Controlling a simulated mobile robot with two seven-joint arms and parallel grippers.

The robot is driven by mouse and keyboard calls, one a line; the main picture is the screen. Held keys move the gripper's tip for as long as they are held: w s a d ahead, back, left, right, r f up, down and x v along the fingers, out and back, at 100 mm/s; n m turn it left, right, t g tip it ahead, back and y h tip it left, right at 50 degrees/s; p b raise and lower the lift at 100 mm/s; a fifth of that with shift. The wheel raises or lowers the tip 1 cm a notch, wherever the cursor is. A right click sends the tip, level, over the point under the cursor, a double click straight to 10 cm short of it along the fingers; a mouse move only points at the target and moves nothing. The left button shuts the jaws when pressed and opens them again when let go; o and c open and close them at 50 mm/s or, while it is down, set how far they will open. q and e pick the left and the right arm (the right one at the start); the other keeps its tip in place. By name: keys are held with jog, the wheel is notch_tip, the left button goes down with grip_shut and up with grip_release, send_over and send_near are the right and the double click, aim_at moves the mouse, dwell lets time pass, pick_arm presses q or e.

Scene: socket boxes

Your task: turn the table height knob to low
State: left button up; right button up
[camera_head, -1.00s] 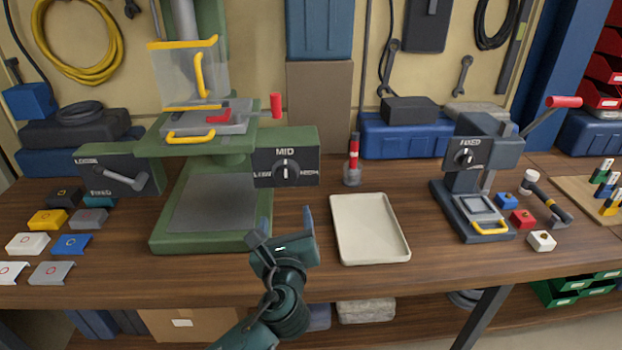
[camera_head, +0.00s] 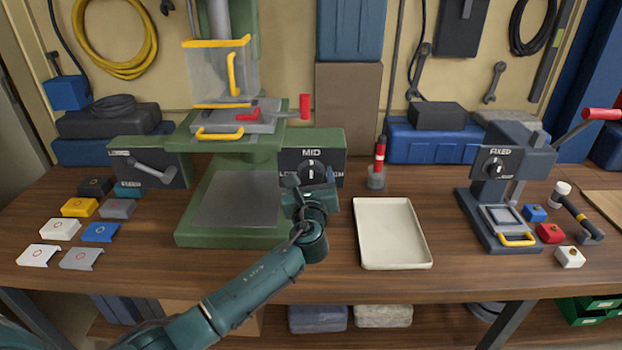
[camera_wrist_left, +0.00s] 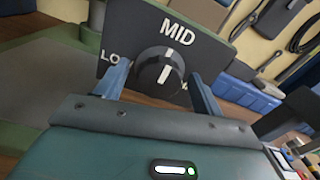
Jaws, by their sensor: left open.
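The table height knob (camera_head: 313,172) is a round dark knob with a white pointer line, on a dark panel (camera_head: 331,158) at the right of the green drill press. The panel reads MID at the top, with LOW at left and HIGH at right partly covered. In the left wrist view the knob (camera_wrist_left: 159,72) has its line near upright, toward MID. My left gripper (camera_head: 311,184) is open just in front of the panel. In the wrist view its two fingers (camera_wrist_left: 158,88) stand apart, one on each side of the knob; contact cannot be told. My right gripper is not in view.
The green press base (camera_head: 190,238) lies left of my arm. A cream tray (camera_head: 363,262) and a red-topped marker-like item (camera_head: 380,152) are to the right. A grey press (camera_head: 476,207) stands farther right. Several small coloured covers lie at the left.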

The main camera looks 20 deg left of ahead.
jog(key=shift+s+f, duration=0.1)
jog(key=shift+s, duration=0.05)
pick_arm(q)
jog(key=c, duration=1)
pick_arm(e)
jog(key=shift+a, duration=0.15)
